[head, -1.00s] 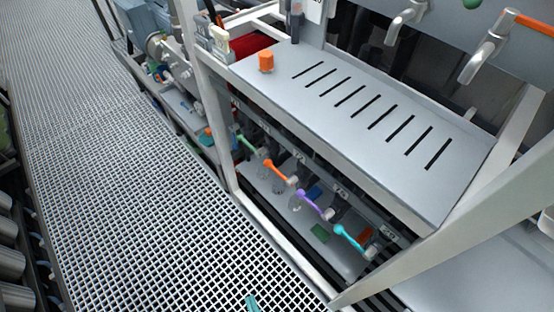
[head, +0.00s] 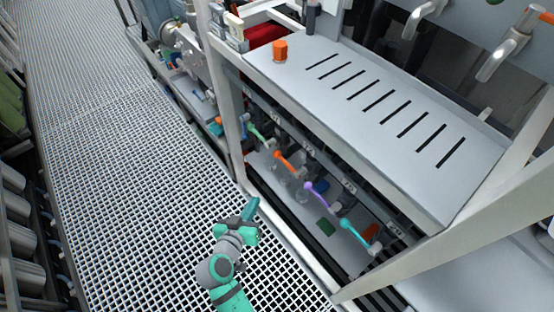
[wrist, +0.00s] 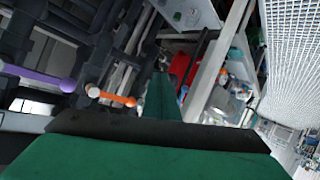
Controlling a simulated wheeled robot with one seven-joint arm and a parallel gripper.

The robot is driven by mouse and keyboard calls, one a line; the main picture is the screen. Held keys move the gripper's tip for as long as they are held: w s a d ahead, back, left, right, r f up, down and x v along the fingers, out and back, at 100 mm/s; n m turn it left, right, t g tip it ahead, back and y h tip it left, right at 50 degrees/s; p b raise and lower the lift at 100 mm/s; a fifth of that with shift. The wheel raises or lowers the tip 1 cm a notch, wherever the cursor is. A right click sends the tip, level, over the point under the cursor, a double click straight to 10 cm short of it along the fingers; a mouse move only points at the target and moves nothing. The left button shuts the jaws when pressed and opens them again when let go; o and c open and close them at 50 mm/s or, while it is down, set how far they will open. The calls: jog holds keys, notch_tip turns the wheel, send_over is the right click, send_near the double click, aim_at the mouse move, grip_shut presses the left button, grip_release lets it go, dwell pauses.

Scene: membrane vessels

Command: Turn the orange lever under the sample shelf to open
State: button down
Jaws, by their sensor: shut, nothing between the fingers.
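The orange lever (head: 286,160) is under the grey slotted sample shelf (head: 345,120), between a green lever (head: 256,132) and a purple lever (head: 317,194). In the wrist view the orange lever (wrist: 115,98) lies left of the green finger, its rounded end by the finger, with the purple lever (wrist: 38,80) further left. My gripper (head: 254,204) is over the floor grating, outside the frame, pointing up and right. It is shut and empty, apart from the orange lever. The shut fingers also show in the wrist view (wrist: 160,97).
A white frame post (head: 232,110) and a low front rail (head: 290,247) edge the lever bay. A turquoise lever (head: 358,236) is at the near end. An orange knob (head: 280,50) stands on the shelf. The grating (head: 130,170) to the left is clear.

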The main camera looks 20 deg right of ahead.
jog(key=w+d+r+m+g+h, duration=0.15)
jog(key=w+r+m+h, duration=0.3)
jog(key=r, duration=0.45)
notch_tip(320, 180, up, 5)
jog(key=m+g+h, duration=0.2)
jog(key=m+g, duration=0.2)
jog(key=m, duration=0.2)
send_over(277, 157)
jog(key=s, duration=0.3)
jog(key=f, duration=0.1)
jog(key=a+f, duration=0.1)
jog(key=shift+f, duration=0.4)
jog(key=shift+w+f, duration=0.1)
jog(key=shift+f, duration=0.7)
